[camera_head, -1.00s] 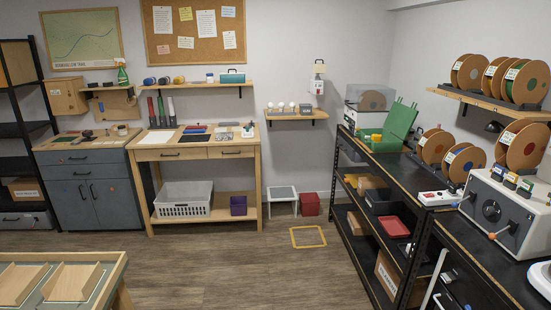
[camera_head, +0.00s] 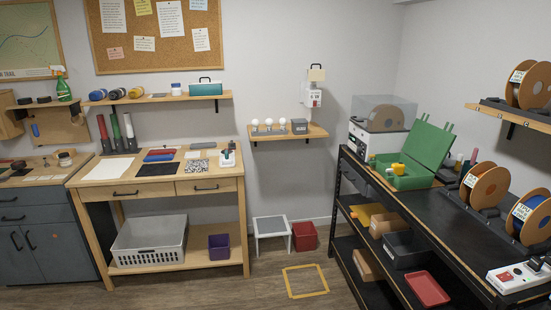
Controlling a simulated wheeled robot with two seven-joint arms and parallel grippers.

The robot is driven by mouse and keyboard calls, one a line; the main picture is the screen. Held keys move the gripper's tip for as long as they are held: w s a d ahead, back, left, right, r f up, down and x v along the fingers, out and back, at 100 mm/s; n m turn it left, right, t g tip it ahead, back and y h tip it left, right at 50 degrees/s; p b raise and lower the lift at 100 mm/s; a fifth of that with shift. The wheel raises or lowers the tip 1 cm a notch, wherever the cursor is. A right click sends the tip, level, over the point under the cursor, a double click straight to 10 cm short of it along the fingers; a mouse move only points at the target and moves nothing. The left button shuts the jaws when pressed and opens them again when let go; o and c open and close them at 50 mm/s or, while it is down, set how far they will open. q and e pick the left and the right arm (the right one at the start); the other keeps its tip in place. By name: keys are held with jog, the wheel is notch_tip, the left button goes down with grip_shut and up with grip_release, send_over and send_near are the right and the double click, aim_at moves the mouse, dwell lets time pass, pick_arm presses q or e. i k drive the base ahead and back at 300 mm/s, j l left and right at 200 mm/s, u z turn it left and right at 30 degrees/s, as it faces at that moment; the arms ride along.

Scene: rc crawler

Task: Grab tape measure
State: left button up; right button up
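I cannot pick out a tape measure for certain. A small yellow object (camera_head: 398,168) sits in the open green case (camera_head: 412,181) on the black shelf unit, too small to identify. Small items, including a red one (camera_head: 161,155), a black-and-white patterned piece (camera_head: 199,164) and a white one (camera_head: 228,155), lie on the wooden workbench (camera_head: 125,191). Neither of my grippers is in view.
The black shelf unit (camera_head: 445,219) runs along the right, with spools (camera_head: 484,186) on top. A grey basket (camera_head: 150,243) and purple bin (camera_head: 219,246) sit under the workbench. A yellow floor frame (camera_head: 305,282), step stool (camera_head: 272,229) and red bin (camera_head: 303,236) are between them.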

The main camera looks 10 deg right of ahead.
aim_at(398, 168)
jog(key=i+z, duration=0.2)
jog(key=i, duration=0.35)
jog(key=i+z, duration=0.25)
jog(key=i, duration=0.3)
jog(key=i+j+z, duration=0.2)
jog(key=i, duration=0.35)
